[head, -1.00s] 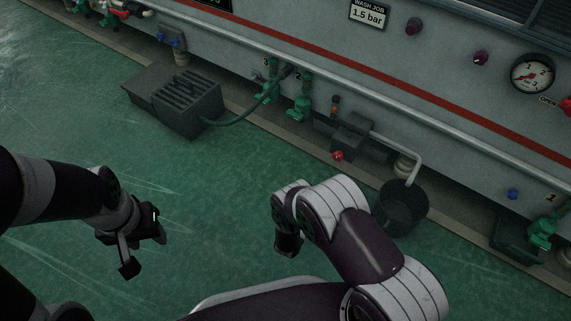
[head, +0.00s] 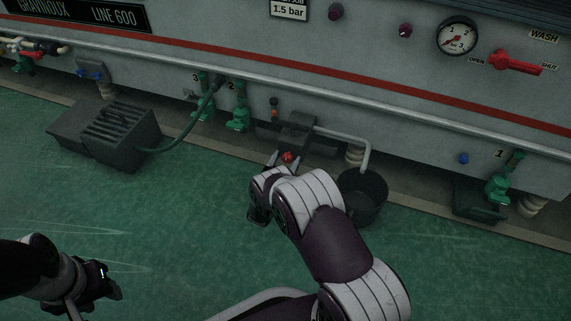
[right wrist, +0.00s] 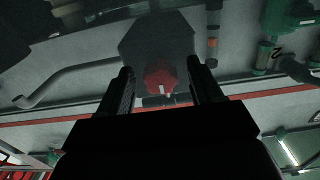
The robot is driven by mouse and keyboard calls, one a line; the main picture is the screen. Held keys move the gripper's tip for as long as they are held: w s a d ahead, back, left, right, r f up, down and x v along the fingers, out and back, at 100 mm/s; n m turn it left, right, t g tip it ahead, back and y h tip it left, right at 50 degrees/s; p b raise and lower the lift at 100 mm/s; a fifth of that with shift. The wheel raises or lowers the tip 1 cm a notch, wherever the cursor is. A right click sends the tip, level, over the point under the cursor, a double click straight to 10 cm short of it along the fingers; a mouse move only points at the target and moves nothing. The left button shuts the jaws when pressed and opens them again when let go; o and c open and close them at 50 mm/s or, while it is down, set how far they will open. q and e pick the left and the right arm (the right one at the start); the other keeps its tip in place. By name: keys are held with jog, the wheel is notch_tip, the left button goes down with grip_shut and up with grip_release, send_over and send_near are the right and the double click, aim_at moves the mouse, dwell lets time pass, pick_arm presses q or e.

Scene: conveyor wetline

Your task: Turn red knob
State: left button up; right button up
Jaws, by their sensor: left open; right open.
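A small round red knob (head: 287,156) sits on the front of a dark box (head: 297,125) low on the machine's wall. In the right wrist view the knob (right wrist: 163,80) shows a pale mark and lies between the two fingers of my right gripper (right wrist: 161,76). The fingers are open, one on each side, with visible gaps to the knob. In the head view my right gripper (head: 287,159) is partly hidden behind my own arm. My left gripper (head: 104,284) is open and empty above the green floor at the lower left.
A black bucket (head: 362,197) stands right of the box under a bent pipe (head: 352,138). Green valves (head: 238,112) and a dark grated box (head: 115,130) are to the left. A red lever (head: 515,64) and a gauge (head: 457,37) are higher up.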

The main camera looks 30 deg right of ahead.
jog(key=c, duration=1.1)
jog(key=shift+o, duration=0.2)
jog(key=n, duration=0.5)
jog(key=shift+n+b, duration=0.35)
jog(key=shift+n, duration=0.05)
jog(key=n, duration=0.6)
jog(key=n+b, duration=0.1)
jog(key=n, duration=0.5)
jog(key=shift+n, duration=0.3)
jog(key=n, duration=0.5)
jog(key=shift+n, duration=0.3)
